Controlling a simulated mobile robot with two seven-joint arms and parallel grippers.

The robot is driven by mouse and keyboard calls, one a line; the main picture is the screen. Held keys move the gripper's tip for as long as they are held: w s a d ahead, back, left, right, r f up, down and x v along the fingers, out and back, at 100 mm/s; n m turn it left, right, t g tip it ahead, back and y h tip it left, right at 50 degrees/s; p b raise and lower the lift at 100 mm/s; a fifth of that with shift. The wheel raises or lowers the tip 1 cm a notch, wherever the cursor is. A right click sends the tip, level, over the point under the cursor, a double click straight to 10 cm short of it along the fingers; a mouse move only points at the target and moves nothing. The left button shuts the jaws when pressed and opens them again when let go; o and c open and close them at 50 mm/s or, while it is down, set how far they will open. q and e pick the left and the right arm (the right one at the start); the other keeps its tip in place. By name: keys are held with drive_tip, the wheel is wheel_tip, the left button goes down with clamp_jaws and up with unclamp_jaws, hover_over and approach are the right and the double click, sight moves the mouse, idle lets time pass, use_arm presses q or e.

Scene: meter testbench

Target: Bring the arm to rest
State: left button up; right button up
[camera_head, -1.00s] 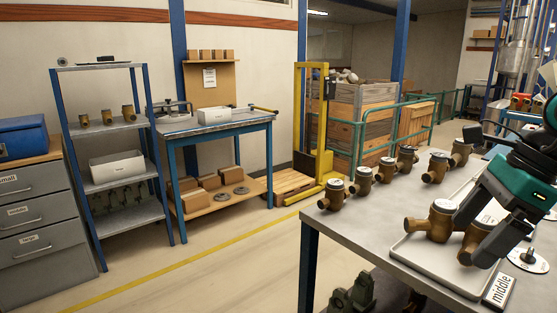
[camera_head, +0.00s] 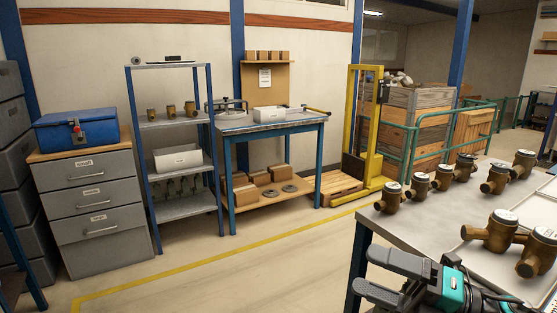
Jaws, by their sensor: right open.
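My right gripper (camera_head: 365,271) shows at the bottom right, in front of the table's near left corner. Its two dark fingers point left and stand apart, with nothing between them. Its green-and-black wrist part runs off the bottom edge. My left gripper is not in view.
The grey table (camera_head: 420,231) bears several brass meters in a row, among them a near one (camera_head: 391,197). A white tray (camera_head: 487,262) holds two meters (camera_head: 493,231). A blue toolbox (camera_head: 77,129) sits on the drawer cabinet (camera_head: 95,198). The floor (camera_head: 240,270) left of the gripper is clear.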

drive_tip(key=s+d+f+m+t+h, duration=0.1)
drive_tip(key=s+f+m+t+h, duration=0.1)
drive_tip(key=f+m+h, duration=0.5)
drive_tip(key=s+d+f+m+t+h+p, duration=0.1)
drive_tip(key=s+f+m+t+h, duration=0.2)
drive_tip(key=f+m+h, duration=0.4)
wheel_tip(320, 180, down, 9)
drive_tip(key=s+m, duration=0.1)
drive_tip(key=m, duration=1.3)
drive_tip(key=shift+s+d+h, duration=0.2)
drive_tip(key=shift+d+h, duration=0.05)
drive_tip(key=shift+h, duration=0.15)
drive_tip(key=s+f+m+g, duration=0.1)
drive_tip(key=s+f, duration=0.1)
drive_tip(key=s+f+m+g, duration=0.1)
drive_tip(key=s+f, duration=0.1)
drive_tip(key=s+a+f+m+h, duration=0.1)
drive_tip(key=s+f, duration=0.1)
drive_tip(key=shift+a+m+g, duration=0.1)
drive_tip(key=shift+m+g, duration=0.2)
drive_tip(key=shift+g, duration=0.1)
drive_tip(key=shift+c, duration=0.2)
